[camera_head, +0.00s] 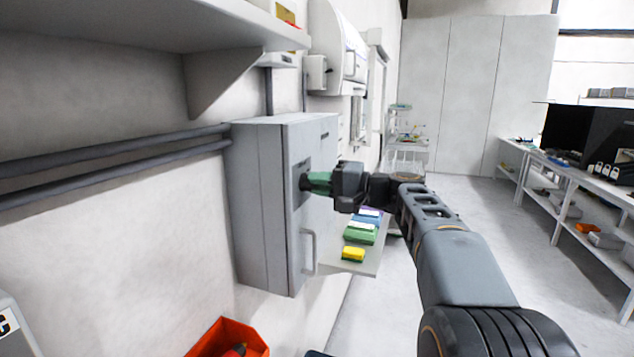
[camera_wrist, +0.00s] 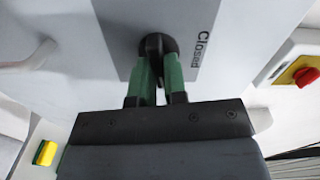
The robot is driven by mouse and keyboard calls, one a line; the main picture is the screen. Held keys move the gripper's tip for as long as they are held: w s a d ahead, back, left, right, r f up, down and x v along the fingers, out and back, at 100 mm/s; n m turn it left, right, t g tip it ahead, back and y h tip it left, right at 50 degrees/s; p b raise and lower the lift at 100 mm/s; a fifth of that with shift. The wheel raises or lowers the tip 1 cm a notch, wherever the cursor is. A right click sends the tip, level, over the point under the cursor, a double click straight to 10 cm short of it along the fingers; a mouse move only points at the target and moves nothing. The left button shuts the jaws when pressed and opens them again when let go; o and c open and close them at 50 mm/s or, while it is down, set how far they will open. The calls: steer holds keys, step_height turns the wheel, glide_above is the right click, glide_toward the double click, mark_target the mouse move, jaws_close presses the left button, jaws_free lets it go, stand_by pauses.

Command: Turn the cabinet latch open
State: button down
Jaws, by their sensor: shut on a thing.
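The grey cabinet (camera_head: 262,205) hangs on the wall at the left-centre of the head view, with its door closed. Its latch is a dark round knob (camera_wrist: 158,46) on a grey plate (camera_wrist: 120,30) marked "Closed" in the wrist view. My gripper (camera_head: 308,181) reaches the cabinet front from the right. In the wrist view its green fingers (camera_wrist: 158,72) are shut on the latch knob, one on each side. The fingers hide part of the knob, and how far it is turned is hard to tell. The door handle (camera_head: 309,251) is below the latch.
A small shelf (camera_head: 345,265) with yellow, green and blue packs stands just beyond the cabinet. An orange bin (camera_head: 228,338) is below. Pipes (camera_head: 110,165) run along the wall at left. A red knob on a yellow base (camera_wrist: 304,76) is at right in the wrist view.

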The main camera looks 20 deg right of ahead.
steer(key=shift+m, duration=0.9)
steer(key=c, duration=1.2)
jaws_free()
steer(key=shift+o, duration=0.2)
steer(key=shift+d, duration=0.1)
steer(key=b+v, duration=0.2)
steer(key=v, duration=1.1)
steer(key=shift+s+d, duration=0.25)
steer(key=shift+d, duration=0.05)
